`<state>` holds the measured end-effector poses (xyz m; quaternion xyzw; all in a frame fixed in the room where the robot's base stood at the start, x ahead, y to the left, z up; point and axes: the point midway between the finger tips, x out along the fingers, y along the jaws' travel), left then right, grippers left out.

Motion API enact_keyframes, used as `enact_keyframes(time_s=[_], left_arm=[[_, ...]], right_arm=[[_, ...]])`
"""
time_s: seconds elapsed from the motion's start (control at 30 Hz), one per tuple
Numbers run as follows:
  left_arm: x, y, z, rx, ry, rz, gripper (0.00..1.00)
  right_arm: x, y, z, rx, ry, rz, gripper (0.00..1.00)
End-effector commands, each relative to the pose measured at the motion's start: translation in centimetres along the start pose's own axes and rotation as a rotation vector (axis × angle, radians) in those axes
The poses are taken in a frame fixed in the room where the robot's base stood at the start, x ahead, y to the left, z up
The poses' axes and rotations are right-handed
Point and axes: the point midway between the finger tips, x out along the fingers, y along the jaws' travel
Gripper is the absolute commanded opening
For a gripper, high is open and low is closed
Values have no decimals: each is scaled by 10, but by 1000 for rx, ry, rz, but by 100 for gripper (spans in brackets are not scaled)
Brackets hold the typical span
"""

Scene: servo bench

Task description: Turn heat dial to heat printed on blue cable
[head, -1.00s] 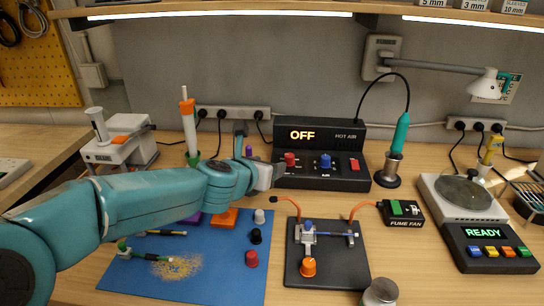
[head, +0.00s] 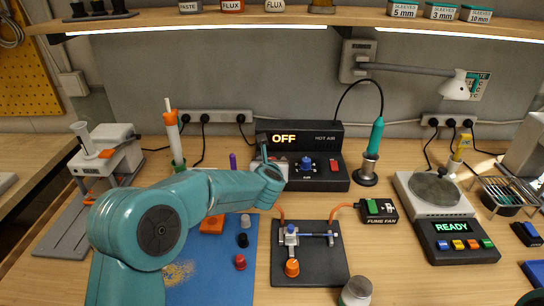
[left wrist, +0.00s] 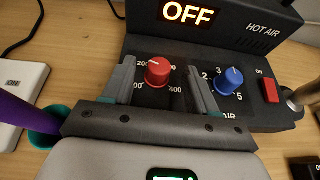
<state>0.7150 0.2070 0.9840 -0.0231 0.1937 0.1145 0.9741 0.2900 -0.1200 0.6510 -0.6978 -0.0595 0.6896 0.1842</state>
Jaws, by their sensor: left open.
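The hot air station (head: 335,183) is a black box at the back middle; its display reads OFF. My left gripper (left wrist: 163,88) is open, with one finger on each side of the red dial and visible gaps. In the head view the left gripper (head: 272,160) largely hides this dial. A blue-sleeved cable piece (head: 317,235) lies across the black jig (head: 308,262); no print on it is legible. My right gripper is out of view.
A blue dial (left wrist: 229,81) and a red switch (left wrist: 271,91) sit right of the red dial. A purple pen-like thing (left wrist: 20,120) stands left of the gripper. A fume fan switch (head: 378,210) and a hot plate (head: 437,193) stand to the right.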

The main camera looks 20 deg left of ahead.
Motion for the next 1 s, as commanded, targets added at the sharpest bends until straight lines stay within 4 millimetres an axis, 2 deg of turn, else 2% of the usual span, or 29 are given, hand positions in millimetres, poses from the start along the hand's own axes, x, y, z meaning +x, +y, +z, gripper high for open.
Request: enact_keyframes(time_s=[0.1, 0.2, 0.57, 0.73, 0.87, 1.0], left_arm=[[18, 0, 1, 0, 2, 1, 58], [28, 0, 1, 1, 1, 1, 58], [34, 0, 0, 0, 0, 0, 58], [33, 0, 0, 0, 0, 0, 6], [34, 1, -1, 1, 0, -2, 6], [37, 2, -6, 19, -2, -49, 6]], right_arm=[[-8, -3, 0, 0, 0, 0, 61], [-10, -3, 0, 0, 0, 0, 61], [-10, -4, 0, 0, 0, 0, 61], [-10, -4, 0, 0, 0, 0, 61], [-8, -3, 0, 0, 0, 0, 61], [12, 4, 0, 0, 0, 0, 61]])
